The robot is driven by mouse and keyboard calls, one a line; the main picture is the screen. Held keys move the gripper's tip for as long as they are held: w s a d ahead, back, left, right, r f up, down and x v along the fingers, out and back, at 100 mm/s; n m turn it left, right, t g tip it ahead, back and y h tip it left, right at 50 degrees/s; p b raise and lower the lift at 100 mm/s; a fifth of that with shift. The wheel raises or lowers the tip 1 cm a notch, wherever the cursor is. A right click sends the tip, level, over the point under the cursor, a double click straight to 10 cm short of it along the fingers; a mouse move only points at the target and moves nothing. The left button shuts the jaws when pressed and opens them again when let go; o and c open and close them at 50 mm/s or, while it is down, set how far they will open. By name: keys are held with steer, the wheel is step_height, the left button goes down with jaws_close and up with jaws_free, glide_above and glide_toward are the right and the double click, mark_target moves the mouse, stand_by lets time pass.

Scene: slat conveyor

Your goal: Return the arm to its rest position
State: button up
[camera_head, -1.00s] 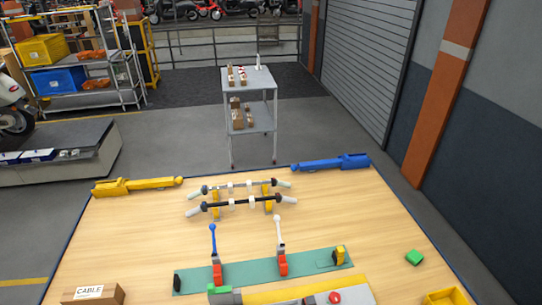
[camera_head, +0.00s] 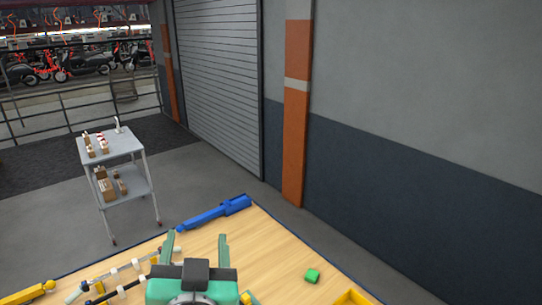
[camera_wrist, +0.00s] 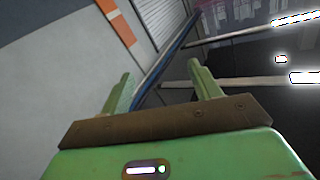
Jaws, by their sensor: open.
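My gripper (camera_head: 196,247) is at the bottom middle of the head view, above the wooden table (camera_head: 275,253). Its two green fingers stand apart and point away from the camera, with nothing between them. In the wrist view my gripper (camera_wrist: 163,90) also shows spread, empty fingers, facing the shutter, the wall and some blurred bright bars. The rest of my arm is mostly out of view.
A green block (camera_head: 312,275) and a yellow bin (camera_head: 354,297) are right of my gripper. A blue tool (camera_head: 213,214) lies at the table's far edge. Handlebars (camera_head: 125,275) and a yellow tool (camera_head: 30,292) lie left. A grey cart (camera_head: 112,146) stands beyond.

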steer(key=s+d+r+t+h, duration=0.1)
steer(key=s+d+r+t, duration=0.1)
steer(key=s+d+r, duration=0.2)
steer(key=s+d+r+t+h+p, duration=0.1)
steer(key=s+d+r+t, duration=0.2)
steer(key=r, duration=0.6)
steer(key=s+d+r+t+h, duration=0.2)
steer(key=s+d+r, duration=0.4)
steer(key=d+r, duration=0.1)
steer(key=shift+s+r+t+p, duration=0.25)
steer(key=shift+r+t+p, duration=0.05)
steer(key=shift+r+p, duration=0.1)
steer(key=shift+f, duration=0.1)
